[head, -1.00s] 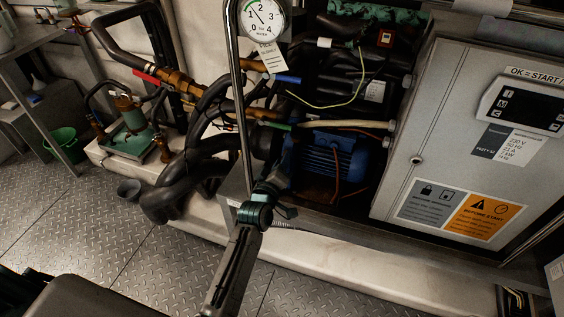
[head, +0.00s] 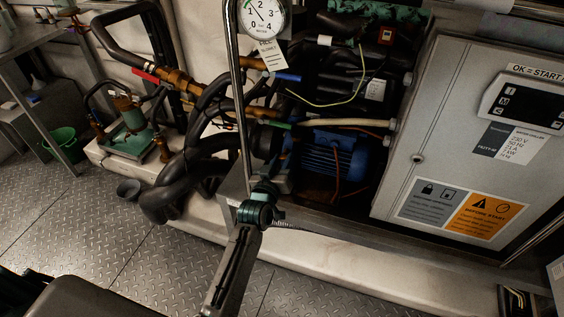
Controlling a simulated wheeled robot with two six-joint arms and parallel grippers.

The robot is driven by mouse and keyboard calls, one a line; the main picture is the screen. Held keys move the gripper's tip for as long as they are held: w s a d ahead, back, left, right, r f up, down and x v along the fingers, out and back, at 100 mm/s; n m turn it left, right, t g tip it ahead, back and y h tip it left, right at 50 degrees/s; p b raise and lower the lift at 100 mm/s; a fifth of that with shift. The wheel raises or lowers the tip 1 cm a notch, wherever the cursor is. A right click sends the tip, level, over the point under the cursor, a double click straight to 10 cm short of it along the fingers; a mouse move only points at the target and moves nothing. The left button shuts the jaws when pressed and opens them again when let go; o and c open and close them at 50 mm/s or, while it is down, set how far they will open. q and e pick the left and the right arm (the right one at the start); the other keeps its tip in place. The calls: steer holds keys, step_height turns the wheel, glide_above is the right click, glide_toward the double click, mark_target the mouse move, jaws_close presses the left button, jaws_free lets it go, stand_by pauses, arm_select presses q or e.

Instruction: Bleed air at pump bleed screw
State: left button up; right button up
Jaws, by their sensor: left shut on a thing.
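The pump (head: 266,142) is a dark body at the left end of the blue motor (head: 336,158), inside the open frame. My left gripper (head: 265,189) comes up from the bottom middle to just below and in front of the pump. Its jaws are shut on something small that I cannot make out. The bleed screw is too small or hidden behind the gripper to tell apart. A round pressure gauge (head: 264,16) with a hanging tag (head: 274,56) is above. My right gripper is not in view.
A vertical metal pipe (head: 236,90) stands close left of the gripper. Black hoses (head: 172,195) bulge out to the left. The grey control cabinet (head: 428,135) fills the right.

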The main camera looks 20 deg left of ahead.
arm_select(q)
steer(key=m, duration=0.3)
steer(key=shift+m+b, duration=0.3)
steer(key=shift+m, duration=0.7)
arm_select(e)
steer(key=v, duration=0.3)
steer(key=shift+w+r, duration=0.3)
arm_select(q)
steer(key=o, duration=1)
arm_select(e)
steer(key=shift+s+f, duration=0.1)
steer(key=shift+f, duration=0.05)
